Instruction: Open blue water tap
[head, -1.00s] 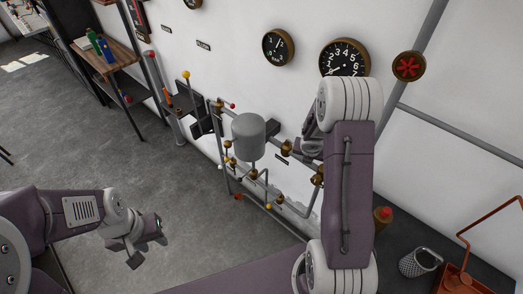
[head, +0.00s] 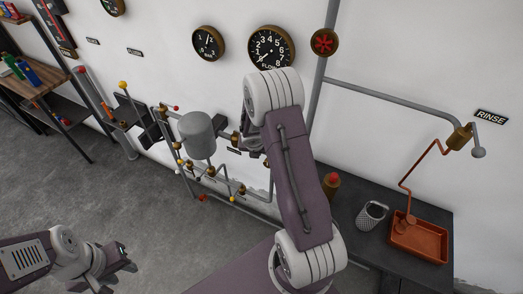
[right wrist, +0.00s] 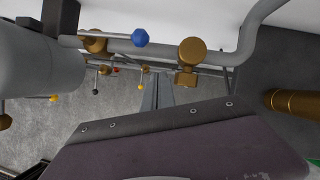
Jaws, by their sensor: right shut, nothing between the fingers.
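A blue faceted knob (right wrist: 141,38) shows at the upper middle of the right wrist view, by the grey pipe with brass fittings. I cannot pick it out in the head view, where my right arm covers part of the pipework. My right gripper's narrow grey fingers (right wrist: 157,92) are shut and empty, below the blue knob in the picture and apart from it. In the head view that gripper is mostly hidden behind my right arm, close to the pipes by the wall. My left gripper (head: 120,277) is open and empty over the floor at lower left.
A grey tank (head: 197,135) with several small coloured knobs stands left of my right arm. Round gauges (head: 268,48) and a red valve wheel (head: 324,42) are on the wall. A dark bench (head: 345,212) at right holds a mesh cup (head: 371,217) and an orange tray (head: 432,255).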

